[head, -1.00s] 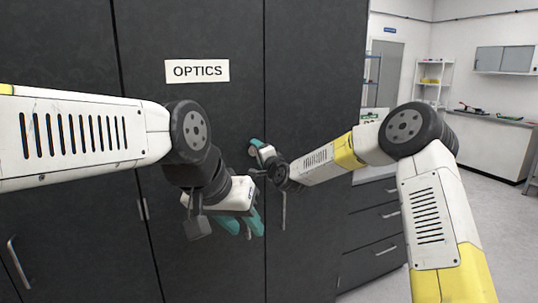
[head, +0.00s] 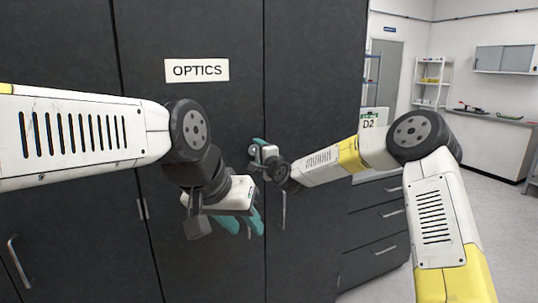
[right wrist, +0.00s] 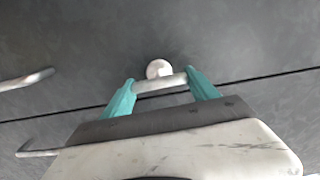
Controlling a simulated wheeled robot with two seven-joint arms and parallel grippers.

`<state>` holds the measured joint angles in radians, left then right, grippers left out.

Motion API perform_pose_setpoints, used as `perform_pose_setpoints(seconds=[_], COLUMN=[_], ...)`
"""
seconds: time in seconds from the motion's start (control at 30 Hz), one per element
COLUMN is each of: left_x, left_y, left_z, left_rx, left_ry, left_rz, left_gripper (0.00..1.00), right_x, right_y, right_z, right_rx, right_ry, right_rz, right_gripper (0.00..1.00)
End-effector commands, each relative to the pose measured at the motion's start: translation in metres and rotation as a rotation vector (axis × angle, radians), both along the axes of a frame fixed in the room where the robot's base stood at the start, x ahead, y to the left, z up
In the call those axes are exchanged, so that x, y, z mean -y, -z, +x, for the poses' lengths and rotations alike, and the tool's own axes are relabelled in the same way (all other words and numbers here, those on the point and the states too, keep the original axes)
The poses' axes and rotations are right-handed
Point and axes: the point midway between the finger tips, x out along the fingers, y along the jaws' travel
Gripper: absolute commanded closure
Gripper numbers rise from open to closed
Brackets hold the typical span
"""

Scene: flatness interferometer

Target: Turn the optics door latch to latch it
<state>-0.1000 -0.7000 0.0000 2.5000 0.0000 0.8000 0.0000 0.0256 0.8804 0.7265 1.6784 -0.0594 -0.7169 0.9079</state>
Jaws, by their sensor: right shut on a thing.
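The optics door (head: 200,120) is a dark cabinet door with an OPTICS label (head: 201,70), and looks closed. In the right wrist view, the door latch (right wrist: 158,84) is a pale bar beside a round white hub (right wrist: 159,68), near the door seam. My right gripper (right wrist: 161,82) has its teal fingers at the two ends of this bar and is shut on it. In the head view my right gripper (head: 258,150) is at the door's right edge and hides the latch. My left gripper (head: 243,225) is lower, before the door, its teal fingers apart and empty.
A vertical bar handle (head: 283,210) is on the panel right of the seam. Another handle (head: 18,262) is at lower left. Drawers (head: 375,225) stand right of the cabinet, below a D2 sign (head: 369,124). Open floor (head: 495,225) and a counter lie farther right.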

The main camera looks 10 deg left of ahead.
Motion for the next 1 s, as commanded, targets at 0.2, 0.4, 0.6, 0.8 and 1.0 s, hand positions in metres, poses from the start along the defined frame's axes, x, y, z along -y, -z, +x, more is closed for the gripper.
perform_pose_setpoints(seconds=[0.2, 0.4, 0.6, 0.8, 1.0], left_x=[0.0, 0.0, 0.0, 0.0, 0.0], left_y=[0.0, 0.0, 0.0, 0.0, 0.0], left_z=[0.0, 0.0, 0.0, 0.0, 0.0], left_rx=[0.0, 0.0, 0.0, 0.0, 0.0], left_ry=[0.0, 0.0, 0.0, 0.0, 0.0], left_rz=[0.0, 0.0, 0.0, 0.0, 0.0], left_gripper=[0.64, 0.64, 0.64, 0.64, 0.64], right_x=[0.0, 0.0, 0.007, 0.025, 0.04], right_y=[0.001, 0.001, 0.0, 0.0, 0.001], right_z=[0.0, 0.0, -0.008, -0.036, -0.058], right_rx=[-0.001, 0.0, 0.001, -0.001, -0.002], right_ry=[0.0, 0.0, 0.001, 0.0, 0.0], right_rz=[-0.002, -0.001, -0.002, -0.003, -0.003], right_gripper=[0.1, 0.1, 0.1, 0.1, 0.1])
